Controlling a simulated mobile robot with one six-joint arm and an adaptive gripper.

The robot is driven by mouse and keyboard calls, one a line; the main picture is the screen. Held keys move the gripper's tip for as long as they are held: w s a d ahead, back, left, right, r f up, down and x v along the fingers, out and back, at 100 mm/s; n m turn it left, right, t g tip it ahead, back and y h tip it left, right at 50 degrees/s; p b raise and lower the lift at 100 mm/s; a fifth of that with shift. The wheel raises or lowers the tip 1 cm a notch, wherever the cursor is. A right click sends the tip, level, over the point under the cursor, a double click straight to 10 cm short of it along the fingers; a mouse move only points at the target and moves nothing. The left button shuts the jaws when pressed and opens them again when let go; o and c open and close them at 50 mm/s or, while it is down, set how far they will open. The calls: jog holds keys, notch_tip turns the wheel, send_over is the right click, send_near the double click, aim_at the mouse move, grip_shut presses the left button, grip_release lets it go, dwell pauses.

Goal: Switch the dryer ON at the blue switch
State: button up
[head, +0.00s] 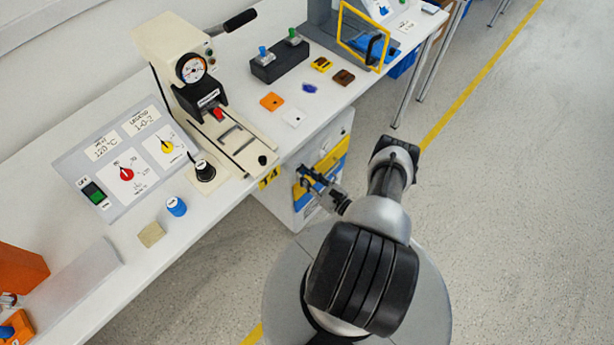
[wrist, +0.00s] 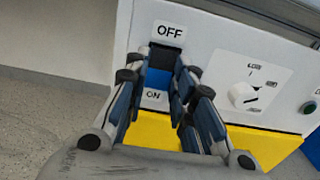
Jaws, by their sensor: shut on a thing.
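The dryer, a white box with yellow and blue panels, stands under the table edge in the head view (head: 338,128) and fills the upper part of the wrist view (wrist: 205,75). The blue switch (wrist: 157,80) is on its white front, between an OFF label (wrist: 168,32) above and an ON label (wrist: 154,96) below. A dark part shows above the blue. My gripper (wrist: 160,74) is shut on the blue switch, with a finger on each side. In the head view my gripper (head: 303,178) is at the dryer's front and the switch cannot be made out.
On the dryer, a white rotary knob (wrist: 243,96) and a green button (wrist: 309,107) are right of the switch. The table (head: 170,245) above carries a control panel (head: 127,165), a press (head: 180,50) and small parts. The floor to the right is clear.

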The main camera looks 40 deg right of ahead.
grip_shut()
jog(key=t+b, duration=0.1)
jog(key=b, duration=0.2)
jog(key=shift+f, duration=0.3)
jog(key=shift+r, duration=0.15)
jog(key=o, duration=0.7)
grip_release()
jog(key=s, duration=0.8)
jog(key=s+d+f, duration=0.1)
jog(key=s, duration=0.3)
jog(key=shift+f, duration=0.1)
